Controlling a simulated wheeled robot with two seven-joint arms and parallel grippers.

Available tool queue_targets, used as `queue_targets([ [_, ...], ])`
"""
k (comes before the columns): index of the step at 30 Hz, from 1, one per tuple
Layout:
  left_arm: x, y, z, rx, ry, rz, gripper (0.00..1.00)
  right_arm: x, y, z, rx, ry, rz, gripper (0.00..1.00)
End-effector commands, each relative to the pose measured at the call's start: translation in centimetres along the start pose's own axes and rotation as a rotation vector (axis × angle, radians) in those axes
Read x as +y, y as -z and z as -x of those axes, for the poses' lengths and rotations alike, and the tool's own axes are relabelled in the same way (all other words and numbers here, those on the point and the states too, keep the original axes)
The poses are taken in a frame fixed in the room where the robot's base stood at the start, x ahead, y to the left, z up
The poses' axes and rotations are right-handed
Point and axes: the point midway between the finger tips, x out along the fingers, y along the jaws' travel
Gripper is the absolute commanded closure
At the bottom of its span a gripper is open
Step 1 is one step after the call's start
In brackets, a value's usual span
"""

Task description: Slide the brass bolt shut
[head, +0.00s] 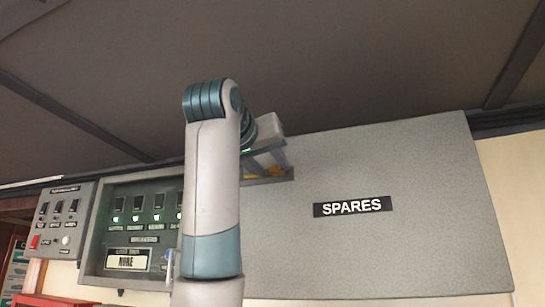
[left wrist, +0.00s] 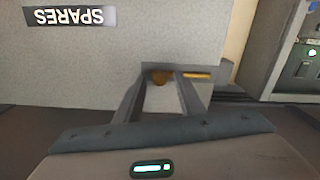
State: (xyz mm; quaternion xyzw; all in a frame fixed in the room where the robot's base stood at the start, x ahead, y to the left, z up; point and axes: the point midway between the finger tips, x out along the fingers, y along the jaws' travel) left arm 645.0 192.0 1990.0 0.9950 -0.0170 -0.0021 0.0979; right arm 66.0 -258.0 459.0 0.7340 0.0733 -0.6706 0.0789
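In the head view a bit of the brass (head: 275,171) shows at the panel's left side, mostly hidden by my gripper. My left gripper (head: 270,168) has its fingers on either side of the knob; I cannot tell whether they press on it. My right gripper is not in view.
The SPARES panel (head: 400,240) fills the right of the head view. A control panel (head: 130,215) with green lights and a smaller switch box (head: 60,225) with a red switch are on the left. A dark ceiling (head: 330,60) is above. My left arm hides part of the wall.

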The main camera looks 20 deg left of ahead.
Motion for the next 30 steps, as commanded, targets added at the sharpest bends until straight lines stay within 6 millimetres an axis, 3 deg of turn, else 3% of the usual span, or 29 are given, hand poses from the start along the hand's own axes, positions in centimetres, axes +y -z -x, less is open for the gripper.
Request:
queue_targets([
  [6, 0.0, 0.1, -1.5, 0.000, 0.000, 0.000, 0.64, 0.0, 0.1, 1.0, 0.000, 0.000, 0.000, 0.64],
  [16, 0.0, -0.1, -1.6, 0.000, 0.000, 0.000, 0.64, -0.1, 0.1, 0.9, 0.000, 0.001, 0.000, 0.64],
  [21, 0.0, -0.1, -1.6, 0.000, 0.000, 0.000, 1.00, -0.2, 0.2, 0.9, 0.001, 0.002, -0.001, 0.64],
  [26, -0.2, -0.1, -1.6, 0.000, 0.001, 0.000, 1.00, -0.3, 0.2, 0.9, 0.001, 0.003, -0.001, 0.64],
  [30, -2.0, 0.2, -1.6, 0.001, 0.003, 0.002, 1.00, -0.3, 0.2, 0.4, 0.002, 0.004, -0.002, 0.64],
])
